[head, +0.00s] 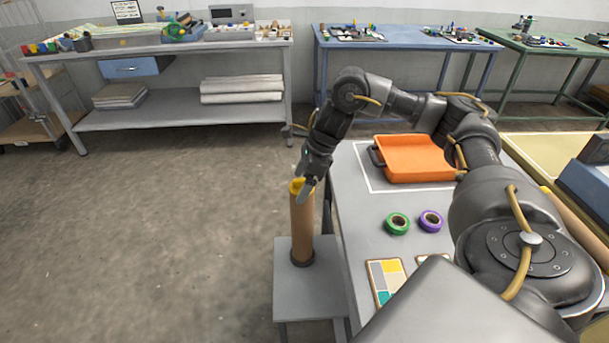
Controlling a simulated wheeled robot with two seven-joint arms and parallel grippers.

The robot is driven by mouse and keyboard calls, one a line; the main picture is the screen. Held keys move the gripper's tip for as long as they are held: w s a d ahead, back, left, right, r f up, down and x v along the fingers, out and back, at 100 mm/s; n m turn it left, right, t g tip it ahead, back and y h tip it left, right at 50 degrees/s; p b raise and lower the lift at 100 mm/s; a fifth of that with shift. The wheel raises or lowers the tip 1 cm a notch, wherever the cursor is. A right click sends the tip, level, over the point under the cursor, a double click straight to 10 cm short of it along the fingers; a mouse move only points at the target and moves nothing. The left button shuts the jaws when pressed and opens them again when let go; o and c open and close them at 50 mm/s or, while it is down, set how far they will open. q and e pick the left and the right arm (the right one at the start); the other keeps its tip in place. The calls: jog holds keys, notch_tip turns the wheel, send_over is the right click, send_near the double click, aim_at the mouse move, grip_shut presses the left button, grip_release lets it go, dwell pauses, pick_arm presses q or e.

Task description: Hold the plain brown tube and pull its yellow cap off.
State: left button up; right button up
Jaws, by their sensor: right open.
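The plain brown tube (302,226) stands upright in a dark ring on a small grey stand (285,279). Its yellow cap (296,186) is on the top end, partly hidden by my right gripper. My right gripper (305,188) points down at the top of the tube, with its fingers open at the cap. I cannot tell whether a finger touches the cap or the tube. My left gripper is not in the head view.
A grey table right of the tube holds an orange tray (418,160), a green tape roll (398,223), a purple tape roll (431,221) and a colour card (385,279). The table's left edge is close to the stand. The floor on the left is clear.

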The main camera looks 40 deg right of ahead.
jog(key=c, duration=0.9)
jog(key=o, duration=0.9)
pick_arm(q)
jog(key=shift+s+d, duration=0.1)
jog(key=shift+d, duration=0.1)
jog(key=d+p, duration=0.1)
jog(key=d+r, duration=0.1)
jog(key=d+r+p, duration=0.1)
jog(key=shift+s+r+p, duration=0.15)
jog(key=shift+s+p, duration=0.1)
jog(key=shift+p, duration=0.1)
pick_arm(e)
jog(key=v, duration=1)
jog(key=shift+d+r, duration=0.1)
jog(key=shift+r, duration=0.3)
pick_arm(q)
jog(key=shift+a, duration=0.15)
